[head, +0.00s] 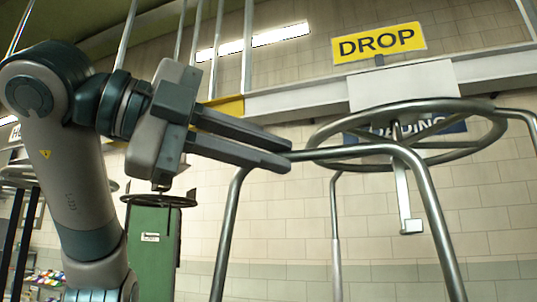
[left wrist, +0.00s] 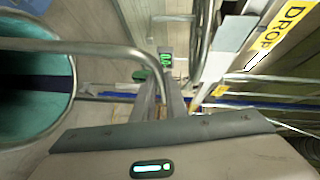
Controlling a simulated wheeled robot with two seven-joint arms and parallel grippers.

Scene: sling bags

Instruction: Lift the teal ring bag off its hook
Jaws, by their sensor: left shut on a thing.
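My left gripper (head: 290,156) reaches in from the left with its long dark fingers close together. The fingertips are at a bent grey metal tube (head: 350,154) and appear shut on it. In the left wrist view the tube (left wrist: 85,48) curves down to the fingers (left wrist: 165,88). A large round teal thing (left wrist: 30,128) with a dark band inside and a pale rim fills the left of the left wrist view; it may be the teal bag, but it is cut off. No teal bag shows in the head view. An L-shaped metal hook (head: 402,195) hangs bare at the right. My right gripper is not in view.
A dark metal ring (head: 345,165) stands above the tube at the right. A yellow DROP sign (head: 379,42) and a grey beam (head: 300,97) are behind. A green cabinet (head: 152,240) stands below my left gripper. Upright poles stand at the upper left.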

